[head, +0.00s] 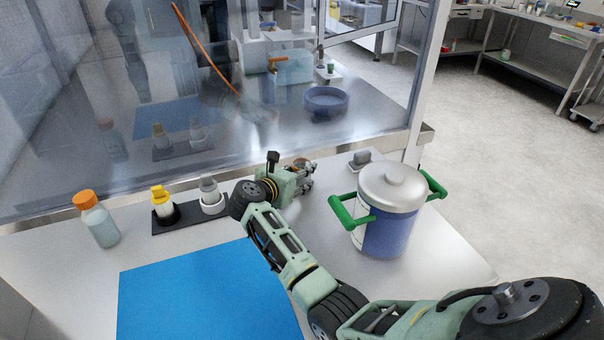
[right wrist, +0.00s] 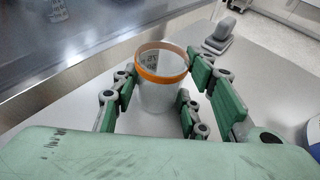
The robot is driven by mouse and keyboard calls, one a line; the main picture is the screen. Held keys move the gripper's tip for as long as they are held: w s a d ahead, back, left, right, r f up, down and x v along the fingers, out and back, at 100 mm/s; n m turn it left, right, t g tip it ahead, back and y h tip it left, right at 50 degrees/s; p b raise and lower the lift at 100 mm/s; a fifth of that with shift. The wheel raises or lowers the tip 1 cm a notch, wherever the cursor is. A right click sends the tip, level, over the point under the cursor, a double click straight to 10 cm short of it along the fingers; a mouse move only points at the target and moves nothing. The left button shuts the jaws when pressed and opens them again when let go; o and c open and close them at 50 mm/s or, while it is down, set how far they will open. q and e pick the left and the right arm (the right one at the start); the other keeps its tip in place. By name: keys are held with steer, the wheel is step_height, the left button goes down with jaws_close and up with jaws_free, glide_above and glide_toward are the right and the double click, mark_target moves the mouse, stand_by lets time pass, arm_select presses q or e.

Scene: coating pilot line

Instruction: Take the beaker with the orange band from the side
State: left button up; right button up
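The clear beaker with the orange band (right wrist: 160,92) stands upright on the grey-white bench in the right wrist view, the band around its rim and dark print on its wall. In the head view it is mostly hidden behind my right gripper (head: 306,177); only a bit of orange shows. In the wrist view my right gripper (right wrist: 165,85) has a finger on each side of the beaker. The fingers look open, with a narrow gap at the right; contact on the left is hard to tell. My left gripper is out of view.
A blue pot (head: 385,225) with green handles stands right of my gripper, a small grey object (head: 360,158) behind it. A glass screen (head: 200,100) borders the back. Left are an orange-capped bottle (head: 100,222), a dark holder (head: 186,222) with two bottles, and a blue mat (head: 200,295).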

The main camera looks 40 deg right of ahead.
steer(key=c, duration=0.4)
steer(key=shift+r, duration=0.4)
steer(key=shift+a, duration=0.15)
